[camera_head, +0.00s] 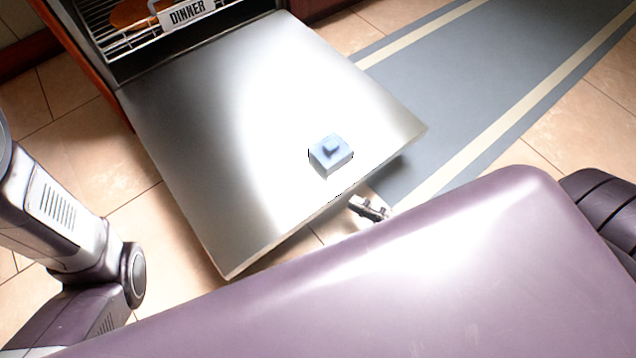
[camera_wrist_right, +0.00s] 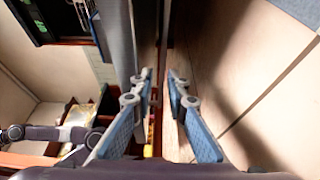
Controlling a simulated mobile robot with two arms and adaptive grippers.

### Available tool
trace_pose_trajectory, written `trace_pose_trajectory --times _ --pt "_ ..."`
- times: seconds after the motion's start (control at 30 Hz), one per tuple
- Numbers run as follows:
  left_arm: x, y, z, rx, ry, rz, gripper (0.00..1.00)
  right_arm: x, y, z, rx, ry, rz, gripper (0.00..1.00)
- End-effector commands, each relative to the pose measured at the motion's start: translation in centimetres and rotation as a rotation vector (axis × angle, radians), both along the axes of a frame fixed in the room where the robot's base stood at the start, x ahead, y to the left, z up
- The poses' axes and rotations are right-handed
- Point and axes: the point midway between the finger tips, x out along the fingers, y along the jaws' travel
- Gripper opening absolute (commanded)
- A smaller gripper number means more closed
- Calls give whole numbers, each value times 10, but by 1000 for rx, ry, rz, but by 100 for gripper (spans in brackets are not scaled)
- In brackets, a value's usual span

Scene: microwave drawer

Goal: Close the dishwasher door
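The dishwasher door (camera_head: 230,110) is open in the head view, folded down with its shiny inner face up. A small blue-grey block (camera_head: 331,154) sits on that face near the front edge. My right gripper (camera_head: 370,207) is just beyond the door's front edge, partly hidden by my purple body. In the right wrist view its two blue-padded fingers (camera_wrist_right: 160,85) are apart, with nothing clearly held between them. A grey panel beside the left finger may be the door seen edge-on; I cannot tell whether they touch. My left arm shows at the left, but its gripper does not.
The dishwasher rack (camera_head: 125,45) holds an orange-brown item and a "DINNER" sign (camera_head: 187,13). A grey-blue rug (camera_head: 440,75) with cream stripes lies right of the door on the tiled floor. Bare tiles (camera_head: 120,215) show left of the door.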

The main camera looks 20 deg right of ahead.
Motion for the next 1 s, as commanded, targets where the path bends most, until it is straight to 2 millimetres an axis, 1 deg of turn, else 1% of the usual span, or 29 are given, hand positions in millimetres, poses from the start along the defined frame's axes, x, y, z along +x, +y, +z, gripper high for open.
trace_pose_trajectory --times 0.07,0.17,0.5,0.6,0.73,0.97,1.0 --pt "-2 0 -1 0 -4 0 0 -2 -1 -5 -9 5 0 14" --pt "-2 0 -5 0 -4 0 0 3 3 -7 -11 1 3 14" --pt "-2 0 -30 0 -4 0 0 46 35 -7 -9 0 2 14" --pt "-2 0 -34 0 -4 0 0 53 41 -7 -9 2 2 14" --pt "-2 0 -35 0 -4 0 0 59 46 -6 -9 4 1 14" --pt "-2 0 -35 1 -4 0 0 60 46 -5 -9 4 1 14" --pt "-2 0 -35 1 -4 0 0 60 46 -5 -9 4 1 12"
